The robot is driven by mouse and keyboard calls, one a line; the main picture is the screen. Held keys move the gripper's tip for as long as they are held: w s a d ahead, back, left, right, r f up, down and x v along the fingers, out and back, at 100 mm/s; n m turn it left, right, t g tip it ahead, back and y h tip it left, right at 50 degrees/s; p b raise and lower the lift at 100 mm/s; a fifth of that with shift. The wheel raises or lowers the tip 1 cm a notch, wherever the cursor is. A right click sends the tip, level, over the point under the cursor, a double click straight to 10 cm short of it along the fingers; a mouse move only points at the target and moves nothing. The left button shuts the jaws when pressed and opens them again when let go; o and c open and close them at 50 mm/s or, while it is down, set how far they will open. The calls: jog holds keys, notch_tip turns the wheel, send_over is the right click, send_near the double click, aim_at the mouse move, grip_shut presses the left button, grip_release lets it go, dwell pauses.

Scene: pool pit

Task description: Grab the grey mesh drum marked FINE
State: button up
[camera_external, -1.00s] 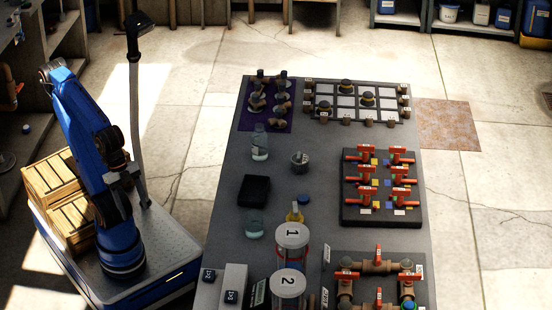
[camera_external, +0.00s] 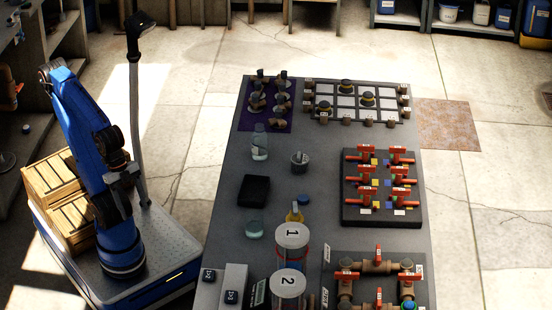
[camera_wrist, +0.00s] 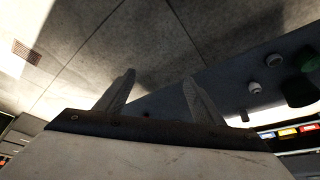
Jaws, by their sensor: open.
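A small grey drum-like cylinder (camera_external: 299,160) stands upright on the grey table, right of the clear bottle, in the external view. It is the likely mesh drum, but I cannot read its marking at this size. My gripper (camera_external: 128,178) is folded close to my arm over my base, left of the table and well apart from the cylinder. In the wrist view, my gripper (camera_wrist: 160,78) shows two spread fingers with nothing between them. I cannot make out the drum in the wrist view.
A clear bottle (camera_external: 260,145), a black block (camera_external: 254,190), a blue cap (camera_external: 303,199) and a yellow bottle (camera_external: 294,213) stand around the cylinder. Numbered canisters (camera_external: 292,236) are nearer. A red valve board (camera_external: 380,215) is to the right. The table is bare just right of the cylinder.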

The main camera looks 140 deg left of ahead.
jog(key=shift+o, duration=0.5)
jog(key=shift+r, duration=0.1)
jog(key=w+a+r+n+g, duration=0.1)
jog(key=w+a+r+n, duration=0.45)
jog(key=w+r, duration=0.8)
notch_tip(320, 180, up, 17)
jog(key=n+g, duration=0.4)
jog(key=n, duration=0.6)
send_over(300, 155)
jog(key=f, duration=1.1)
jog(key=shift+s+f, duration=0.3)
jog(key=shift+f, duration=0.1)
jog(key=shift+w+f, duration=0.15)
jog(key=shift+f, duration=1.25)
jog(key=shift+w+f, duration=0.15)
jog(key=shift+f, duration=1.2)
